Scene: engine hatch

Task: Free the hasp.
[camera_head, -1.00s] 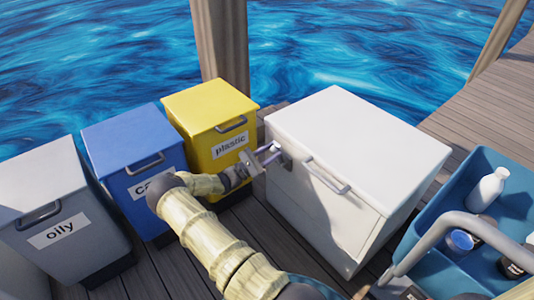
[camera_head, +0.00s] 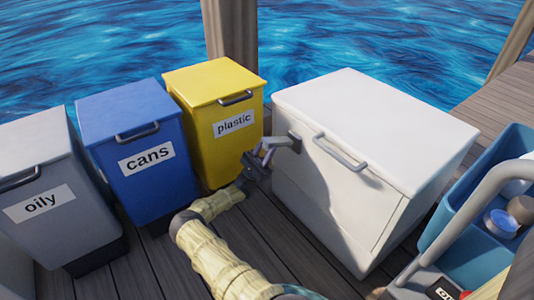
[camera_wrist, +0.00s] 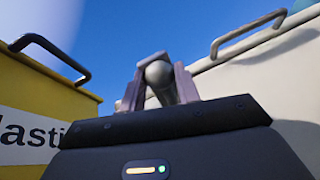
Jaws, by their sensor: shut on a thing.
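The white box (camera_head: 375,120) stands right of centre in the head view, its lid shut, with a grey bar handle (camera_head: 340,152) on its front. In the wrist view my gripper (camera_wrist: 160,82) is shut on a grey round-ended rod (camera_wrist: 158,74), which lies between the two fingers.
A yellow plastic bin (camera_head: 215,85), a blue cans bin (camera_head: 130,110) and a grey oily bin (camera_head: 40,150) stand to the left. A blue tote (camera_head: 475,190) with bottles is at the right. Plank decking (camera_head: 245,250) is bare between bins and box.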

